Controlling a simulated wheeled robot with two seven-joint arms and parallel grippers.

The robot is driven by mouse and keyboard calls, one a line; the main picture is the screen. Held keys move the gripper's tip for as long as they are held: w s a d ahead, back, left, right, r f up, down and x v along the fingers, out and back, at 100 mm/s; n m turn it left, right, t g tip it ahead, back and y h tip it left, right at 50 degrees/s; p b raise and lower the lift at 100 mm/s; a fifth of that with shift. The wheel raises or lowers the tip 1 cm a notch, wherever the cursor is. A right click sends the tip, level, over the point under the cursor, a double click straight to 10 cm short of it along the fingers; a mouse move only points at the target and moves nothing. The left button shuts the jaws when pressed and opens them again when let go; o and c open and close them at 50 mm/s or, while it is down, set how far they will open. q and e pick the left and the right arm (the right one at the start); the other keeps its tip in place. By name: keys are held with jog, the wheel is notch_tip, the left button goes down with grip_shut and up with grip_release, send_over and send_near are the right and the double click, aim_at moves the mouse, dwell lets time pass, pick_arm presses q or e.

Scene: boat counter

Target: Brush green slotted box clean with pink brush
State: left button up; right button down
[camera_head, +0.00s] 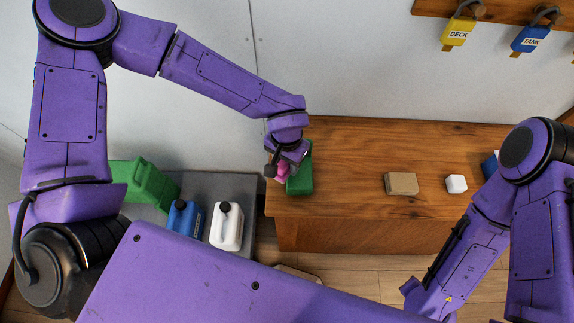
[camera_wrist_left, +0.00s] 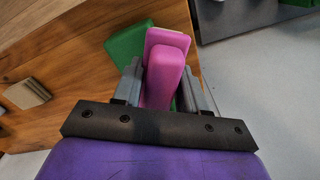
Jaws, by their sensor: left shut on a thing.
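My left gripper (camera_head: 284,168) is over the left end of the wooden counter. It is shut on the pink brush (camera_head: 282,172), whose handle stands between the two fingers in the left wrist view (camera_wrist_left: 165,82). The green slotted box (camera_head: 301,181) is on the counter right beside and partly behind the brush; part of it shows in the left wrist view (camera_wrist_left: 124,45). Its slots cannot be made out. I cannot tell whether the brush touches the box. My right arm is at the right, and its gripper is not clearly visible.
Padlocks hang on the wall.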

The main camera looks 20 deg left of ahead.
pick_arm(q)
jog(key=shift+r, duration=1.3)
jog(key=shift+r, duration=0.1)
jog(key=shift+r, duration=1.45)
